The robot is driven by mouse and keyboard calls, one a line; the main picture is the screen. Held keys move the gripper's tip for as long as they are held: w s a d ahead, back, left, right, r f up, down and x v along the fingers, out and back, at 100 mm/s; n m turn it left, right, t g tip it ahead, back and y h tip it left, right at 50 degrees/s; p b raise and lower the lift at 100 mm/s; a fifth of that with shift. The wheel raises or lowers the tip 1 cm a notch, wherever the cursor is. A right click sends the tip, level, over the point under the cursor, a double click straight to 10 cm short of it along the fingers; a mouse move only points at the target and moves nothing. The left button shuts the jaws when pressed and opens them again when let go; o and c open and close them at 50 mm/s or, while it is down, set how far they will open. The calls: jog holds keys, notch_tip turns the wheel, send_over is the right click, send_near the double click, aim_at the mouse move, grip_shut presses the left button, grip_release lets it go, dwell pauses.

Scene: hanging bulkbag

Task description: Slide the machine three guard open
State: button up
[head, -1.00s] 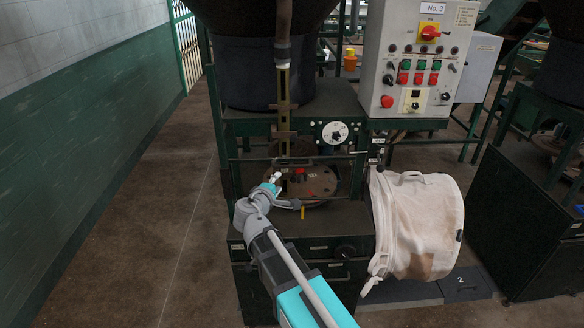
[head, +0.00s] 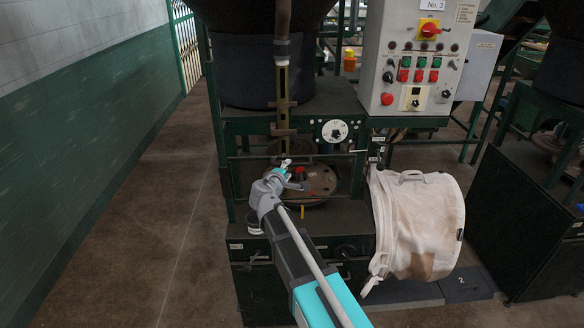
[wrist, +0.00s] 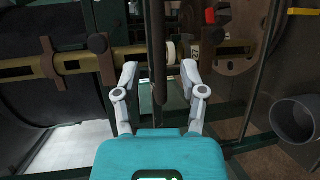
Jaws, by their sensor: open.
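Machine three, marked No. 3, stands in the middle of the head view. Its guard (head: 255,156) shows as a thin dark frame across the front of the work opening, with a round plate (head: 318,185) behind it. The guard seems to be across the opening, but its exact position is hard to tell. My gripper (head: 290,168) is in front of the opening. In the wrist view my gripper (wrist: 158,68) has its two pale fingers apart. A dark upright bar (wrist: 157,40) shows between them; I cannot tell whether it is touched or part of the guard.
A control box (head: 420,65) is at upper right of the machine. A white bulk bag (head: 415,225) hangs right of the opening. A numbered dial (head: 335,132) sits above the opening. Open floor (head: 150,200) lies to the left, beside the green wall (head: 80,120).

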aim_at(292, 165)
jog(key=shift+b+x, duration=0.3)
jog(key=shift+x, duration=2)
grip_shut()
